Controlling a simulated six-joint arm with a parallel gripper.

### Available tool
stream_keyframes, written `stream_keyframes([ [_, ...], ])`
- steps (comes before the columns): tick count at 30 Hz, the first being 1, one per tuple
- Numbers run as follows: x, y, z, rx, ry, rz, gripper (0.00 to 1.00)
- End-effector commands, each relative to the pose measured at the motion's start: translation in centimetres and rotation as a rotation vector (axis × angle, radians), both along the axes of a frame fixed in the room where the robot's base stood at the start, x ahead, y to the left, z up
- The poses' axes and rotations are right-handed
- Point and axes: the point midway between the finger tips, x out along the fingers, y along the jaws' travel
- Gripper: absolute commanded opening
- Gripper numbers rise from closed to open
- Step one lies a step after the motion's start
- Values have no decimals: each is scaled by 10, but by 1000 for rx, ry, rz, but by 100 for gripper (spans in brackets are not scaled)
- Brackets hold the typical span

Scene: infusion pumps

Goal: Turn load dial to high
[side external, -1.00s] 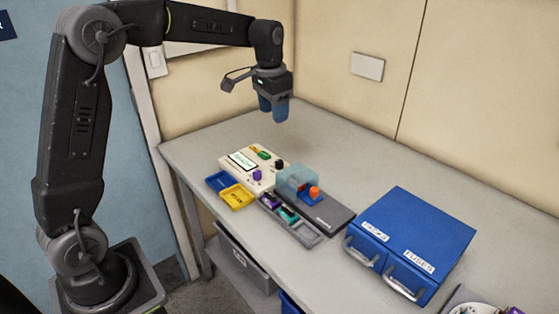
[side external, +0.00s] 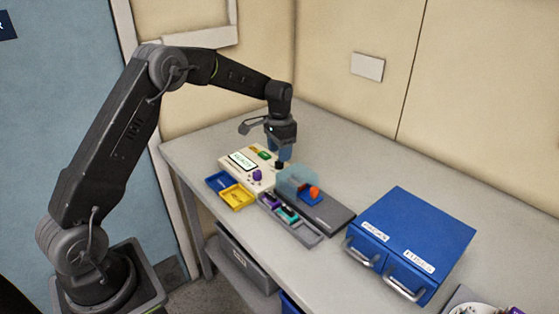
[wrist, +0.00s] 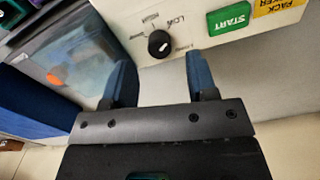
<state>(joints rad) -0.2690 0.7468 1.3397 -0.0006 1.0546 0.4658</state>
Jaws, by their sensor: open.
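The black load dial (wrist: 158,43) sits on the cream panel (wrist: 190,22) in the wrist view, with small printed labels around it, one of which looks like LOW. Which label its pointer faces is hard to tell. The dial also shows in the side view (side external: 279,165), partly crowded by my fingers. My gripper (side external: 284,156) points down just above the panel's right end. In the wrist view my gripper (wrist: 160,70) is open and empty, its two blue fingers apart. The dial appears beyond the gap between the fingertips. Contact with the dial is not visible.
A green START button (wrist: 229,18) and a yellow button (wrist: 277,7) are on the panel. A clear-covered box (side external: 292,181) stands close to the fingers. Blue (side external: 219,181) and yellow (side external: 237,196) trays, a grey tray (side external: 305,233) and a blue drawer unit (side external: 425,230) are nearby.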

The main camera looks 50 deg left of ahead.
Motion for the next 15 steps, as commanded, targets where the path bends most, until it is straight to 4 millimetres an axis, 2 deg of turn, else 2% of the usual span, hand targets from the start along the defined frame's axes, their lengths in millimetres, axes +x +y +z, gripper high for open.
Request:
stream_keyframes([
  [1, -1, 0, -10, -1, 4, 0, 53],
  [6, 0, 0, -30, -1, 1, 0, 53],
  [15, 0, 0, -38, 0, -1, 0, 53],
])
